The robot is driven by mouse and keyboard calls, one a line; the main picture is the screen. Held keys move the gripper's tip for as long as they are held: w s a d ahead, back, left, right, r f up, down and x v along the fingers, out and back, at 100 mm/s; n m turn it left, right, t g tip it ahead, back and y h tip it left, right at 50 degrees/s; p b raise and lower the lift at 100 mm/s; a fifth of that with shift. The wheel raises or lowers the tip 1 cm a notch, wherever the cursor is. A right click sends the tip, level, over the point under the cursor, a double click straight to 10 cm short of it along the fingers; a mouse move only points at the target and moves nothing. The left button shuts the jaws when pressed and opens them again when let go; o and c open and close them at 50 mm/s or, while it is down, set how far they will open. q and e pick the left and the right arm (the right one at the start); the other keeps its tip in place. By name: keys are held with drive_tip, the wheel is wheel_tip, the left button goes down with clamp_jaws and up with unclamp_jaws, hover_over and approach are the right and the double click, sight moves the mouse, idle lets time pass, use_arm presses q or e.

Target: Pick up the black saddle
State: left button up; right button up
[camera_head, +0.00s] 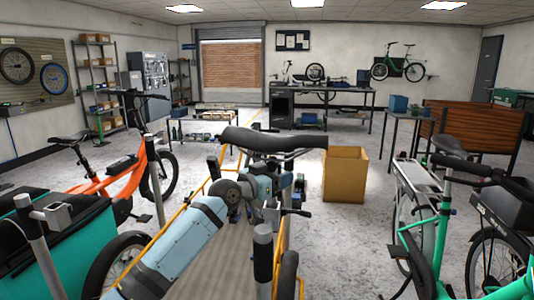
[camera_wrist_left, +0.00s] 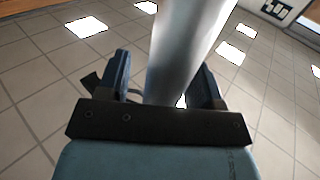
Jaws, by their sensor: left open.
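A long black saddle (camera_head: 272,140) is in the middle of the head view, high on the yellow-framed cargo bike. My left arm rises from the bottom, and my left gripper (camera_head: 277,164) is just under the saddle, largely hidden by it. The left wrist view looks up at the ceiling. There my left gripper (camera_wrist_left: 163,80) is open, with one dark finger on each side of a pale metal tube (camera_wrist_left: 185,50). I cannot tell whether the fingers touch the tube. The saddle is not clearly seen in that view. My right gripper is not in view.
A grey stand post (camera_head: 263,250) rises close to my left arm. An orange bike (camera_head: 120,175) is at left and a green bike (camera_head: 428,245) at right, each with a black saddle. A cardboard box (camera_head: 345,175) stands behind on open floor.

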use_arm(q)
drive_tip(key=shift+r, duration=0.15)
drive_tip(key=c, duration=1.1)
